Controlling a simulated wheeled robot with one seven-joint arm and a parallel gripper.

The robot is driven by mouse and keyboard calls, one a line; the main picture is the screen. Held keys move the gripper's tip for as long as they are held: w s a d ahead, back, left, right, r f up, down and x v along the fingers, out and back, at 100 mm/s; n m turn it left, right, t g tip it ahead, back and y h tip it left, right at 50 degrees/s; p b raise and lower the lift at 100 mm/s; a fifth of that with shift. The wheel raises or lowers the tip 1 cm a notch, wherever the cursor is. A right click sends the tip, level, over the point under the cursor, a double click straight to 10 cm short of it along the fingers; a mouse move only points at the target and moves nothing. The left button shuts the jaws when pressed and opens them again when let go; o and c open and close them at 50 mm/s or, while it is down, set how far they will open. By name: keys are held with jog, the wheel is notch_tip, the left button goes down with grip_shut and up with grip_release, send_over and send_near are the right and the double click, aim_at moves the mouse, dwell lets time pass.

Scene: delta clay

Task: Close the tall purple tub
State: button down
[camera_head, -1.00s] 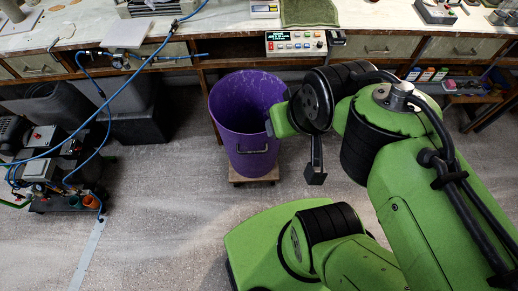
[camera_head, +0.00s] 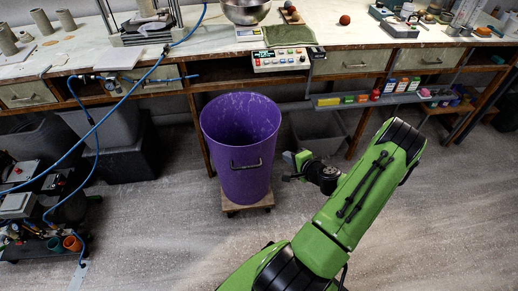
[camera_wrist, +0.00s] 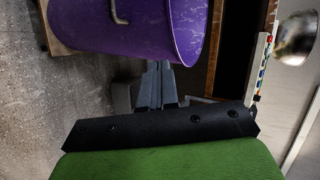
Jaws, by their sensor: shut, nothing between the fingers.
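The tall purple tub (camera_head: 238,165) stands upright on a small wooden dolly in front of the workbench. Its wide top is open and I see no lid on it or near it. A dark bar handle is on its front side. In the wrist view the tub (camera_wrist: 145,22) appears sideways, its rim towards the right. My gripper (camera_wrist: 157,66) is shut and empty, its grey fingers by the tub's side wall; I cannot tell whether they touch it. In the head view my wrist is just right of the tub, below rim height, and the fingers are hard to make out.
The workbench (camera_head: 150,56) runs along the back, with a control box (camera_head: 281,60) at its edge above the tub. Grey bins (camera_head: 318,131) stand underneath. A shelf of small coloured boxes is at right. Blue hoses and machinery are at left. Floor in front is clear.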

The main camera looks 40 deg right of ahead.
jog(key=b, duration=0.2)
send_near(264, 139)
notch_tip(264, 139, down, 3)
jog(key=w, duration=0.2)
jog(key=w+d, duration=0.1)
jog(key=w, duration=0.2)
jog(key=shift+w+d+b, duration=0.15)
jog(key=shift+b, duration=0.2)
jog(key=shift+w, duration=0.1)
